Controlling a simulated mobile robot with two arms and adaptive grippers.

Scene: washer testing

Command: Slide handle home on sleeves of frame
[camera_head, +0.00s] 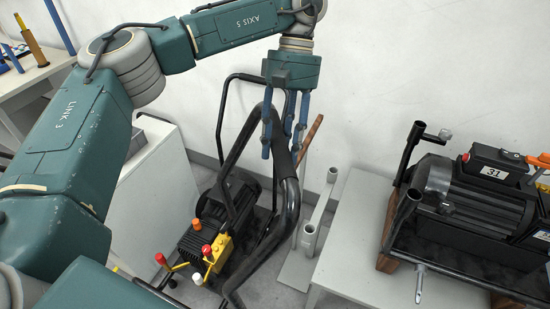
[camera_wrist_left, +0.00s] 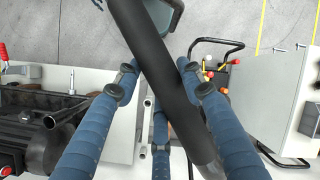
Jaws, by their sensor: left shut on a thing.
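The handle (camera_head: 288,190) is a bent black tube with a thick dark grip. My left gripper (camera_head: 284,140) is shut on it and holds it up in the air, left of the frame. In the left wrist view the handle (camera_wrist_left: 160,75) runs diagonally between the fingers of my left gripper (camera_wrist_left: 158,78). The black frame (camera_head: 385,235) carries a motor marked 31 and sits on the table at right. Its two sleeves, a far one (camera_head: 413,142) and a near one (camera_head: 404,210), are angled open tubes on its left side. The handle is apart from both. My right gripper is not in view.
Another washer (camera_head: 222,215) with a black loop handle stands on the floor behind the held handle. A pale stand with upright grey tubes (camera_head: 318,212) is left of the white table (camera_head: 350,262). A white cabinet (camera_head: 158,195) is at left.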

